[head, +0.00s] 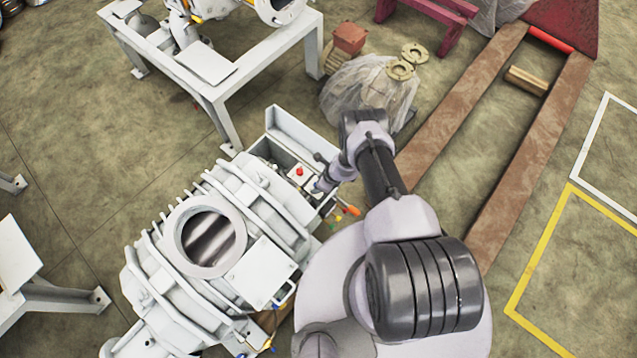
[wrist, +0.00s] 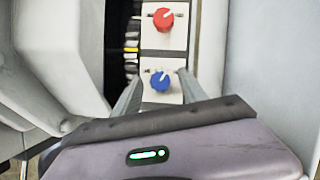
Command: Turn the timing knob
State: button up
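A red knob (wrist: 163,18) with a white pointer sits on a pale panel (wrist: 178,41) at the top of the wrist view. A blue knob (wrist: 160,81) with a white pointer sits below it. No readable label shows which is the timing knob. My gripper (wrist: 161,78) is open, with one finger to each side of the blue knob. Gaps show between the fingers and the knob; their depth relative to it is unclear. In the head view the red knob (head: 299,171) shows on the machine, beside my gripper; the blue knob is not clearly visible there.
The large white vacuum machine (head: 262,273) fills the lower left of the head view. A white wall (head: 300,129) of its control box stands close by. Dark and yellow parts (wrist: 132,40) lie left of the panel. A white table (head: 265,62) stands behind.

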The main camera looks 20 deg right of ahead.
jog(key=shift+r, duration=0.1)
jog(key=p+v, duration=1)
jog(key=v, duration=0.7)
jog(key=shift+s, duration=0.15)
